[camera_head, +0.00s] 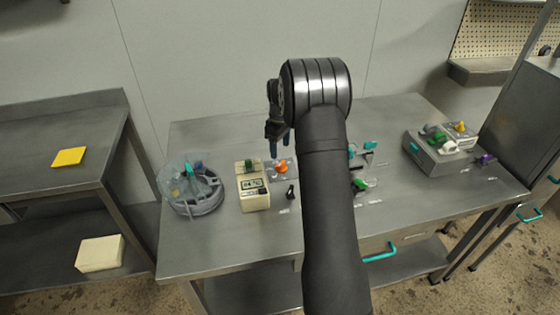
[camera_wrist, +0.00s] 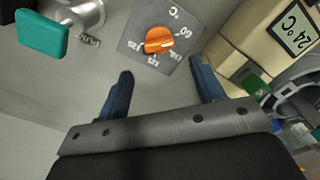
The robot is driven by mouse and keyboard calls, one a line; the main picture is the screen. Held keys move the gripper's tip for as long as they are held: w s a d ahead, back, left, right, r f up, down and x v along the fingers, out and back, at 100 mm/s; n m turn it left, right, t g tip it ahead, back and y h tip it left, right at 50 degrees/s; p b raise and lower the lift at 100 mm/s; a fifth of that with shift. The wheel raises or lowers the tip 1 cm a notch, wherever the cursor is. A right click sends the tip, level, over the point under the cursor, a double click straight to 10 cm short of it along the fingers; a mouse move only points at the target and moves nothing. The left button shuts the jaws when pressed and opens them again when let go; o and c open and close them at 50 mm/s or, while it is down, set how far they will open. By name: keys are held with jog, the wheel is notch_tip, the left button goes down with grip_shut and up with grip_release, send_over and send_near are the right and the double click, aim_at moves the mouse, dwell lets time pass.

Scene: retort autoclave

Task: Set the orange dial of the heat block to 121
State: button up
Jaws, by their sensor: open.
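The orange dial (camera_wrist: 159,41) sits on a dark grey square plate (camera_wrist: 183,22) with white markings around it. One marking reads °C and another looks like 60; the others are too small to read surely. A pale mark shows on the dial's right part. In the head view the dial (camera_head: 281,168) is on the table beside the cream block. My gripper (camera_head: 278,147) is above it, fingers pointing down. In the wrist view my gripper (camera_wrist: 161,66) is open and empty, with blue fingers apart and the dial beyond and between their tips, apparently untouched.
The cream block (camera_head: 254,198) has a display, reading 24 °C in the wrist view, and a green part (camera_head: 248,165). A teal-handled metal fitting (camera_wrist: 42,34) is left of the dial. A round clear-walled vessel (camera_head: 192,190) stands left. A grey box (camera_head: 441,153) stands right.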

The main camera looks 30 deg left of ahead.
aim_at(281, 166)
notch_tip(281, 166, down, 7)
dwell(0.3)
jog(key=c, duration=1)
